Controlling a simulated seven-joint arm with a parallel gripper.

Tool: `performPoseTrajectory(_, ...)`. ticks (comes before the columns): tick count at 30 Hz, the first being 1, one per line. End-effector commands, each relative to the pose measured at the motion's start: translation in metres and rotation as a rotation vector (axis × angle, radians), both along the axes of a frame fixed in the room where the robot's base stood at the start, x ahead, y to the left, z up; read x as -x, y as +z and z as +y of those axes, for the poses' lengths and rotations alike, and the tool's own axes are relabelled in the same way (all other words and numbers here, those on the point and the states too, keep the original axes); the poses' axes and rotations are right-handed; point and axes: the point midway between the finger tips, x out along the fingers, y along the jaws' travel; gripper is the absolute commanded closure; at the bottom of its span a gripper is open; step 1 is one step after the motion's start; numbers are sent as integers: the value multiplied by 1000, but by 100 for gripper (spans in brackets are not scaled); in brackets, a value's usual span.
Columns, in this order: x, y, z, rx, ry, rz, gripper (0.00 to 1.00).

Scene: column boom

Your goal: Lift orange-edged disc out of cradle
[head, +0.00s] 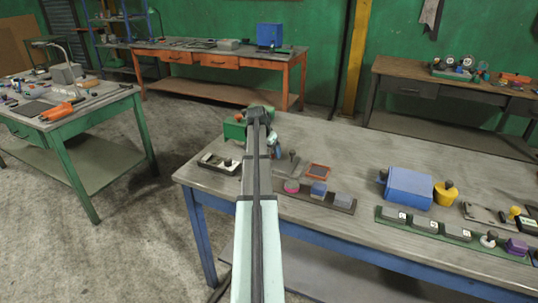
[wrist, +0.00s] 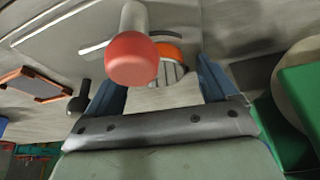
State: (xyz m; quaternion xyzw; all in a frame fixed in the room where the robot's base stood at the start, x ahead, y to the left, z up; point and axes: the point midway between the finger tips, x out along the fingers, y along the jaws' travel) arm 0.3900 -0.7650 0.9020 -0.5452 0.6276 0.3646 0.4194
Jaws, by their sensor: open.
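My gripper (wrist: 162,80) is open, with its two blue fingers apart in the wrist view. An orange-edged round piece (wrist: 176,50) with a pale, ribbed face shows between and beyond the fingers, partly hidden by a red knob. It looks like the disc, but I cannot tell whether the fingers are around it or short of it. No cradle is clearly visible. In the head view my arm covers much of this spot on the workbench, and the disc cannot be made out.
The red knob (wrist: 131,60) on a pale stem stands close to the fingers. A dark knob (wrist: 78,103) and an orange-edged square plate (wrist: 35,84) are to the left. A green block (wrist: 300,88) is close on the right. A blue box (head: 408,187) stands farther right on the bench.

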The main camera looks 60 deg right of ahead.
Motion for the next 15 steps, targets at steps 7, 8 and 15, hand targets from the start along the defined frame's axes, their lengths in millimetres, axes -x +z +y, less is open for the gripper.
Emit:
performPoseTrajectory(7,0,1,0,0,0,0,25)
performPoseTrajectory(8,0,1,0,0,0,0,28)
performPoseTrajectory(15,0,1,0,0,0,0,51)
